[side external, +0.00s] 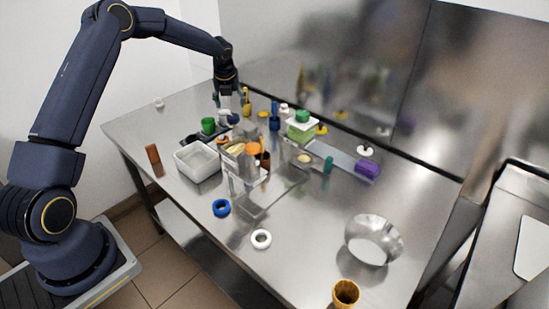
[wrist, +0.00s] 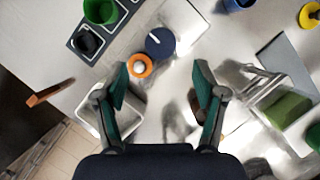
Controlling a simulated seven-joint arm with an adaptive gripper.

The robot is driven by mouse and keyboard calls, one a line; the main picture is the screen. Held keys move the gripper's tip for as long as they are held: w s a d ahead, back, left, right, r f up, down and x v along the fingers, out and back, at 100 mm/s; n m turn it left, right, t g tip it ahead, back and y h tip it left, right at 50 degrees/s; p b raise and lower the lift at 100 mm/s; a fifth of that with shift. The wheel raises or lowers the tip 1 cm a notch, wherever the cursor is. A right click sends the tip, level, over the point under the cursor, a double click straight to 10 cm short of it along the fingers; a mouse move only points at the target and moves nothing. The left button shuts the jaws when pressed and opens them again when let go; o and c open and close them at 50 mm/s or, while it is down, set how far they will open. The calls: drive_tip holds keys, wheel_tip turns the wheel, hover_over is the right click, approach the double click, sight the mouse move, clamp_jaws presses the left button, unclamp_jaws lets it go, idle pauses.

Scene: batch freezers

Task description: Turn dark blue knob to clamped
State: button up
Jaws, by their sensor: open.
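The dark blue knob (wrist: 163,45) is a round disc with a short white pointer line toward its upper left in the wrist view. It sits on a pale plate just beyond my fingertips. In the side external view the knob (side external: 233,119) is small and partly hidden below my gripper (side external: 228,103). My gripper (wrist: 161,78) is open, its two green fingers wide apart with nothing held between them. The knob lies ahead of the gap, and I see no contact. No clamped marking is readable.
An orange ring with a white centre (wrist: 140,66) lies close beside the knob, near the left finger. A dark tray (wrist: 92,43) with a green cup (wrist: 101,10) is at upper left. A white bin (side external: 197,160) stands nearby.

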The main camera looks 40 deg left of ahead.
sight(233, 116)
drive_tip(key=x, duration=0.7)
drive_tip(key=shift+f, duration=0.15)
drive_tip(key=c, duration=1.1)
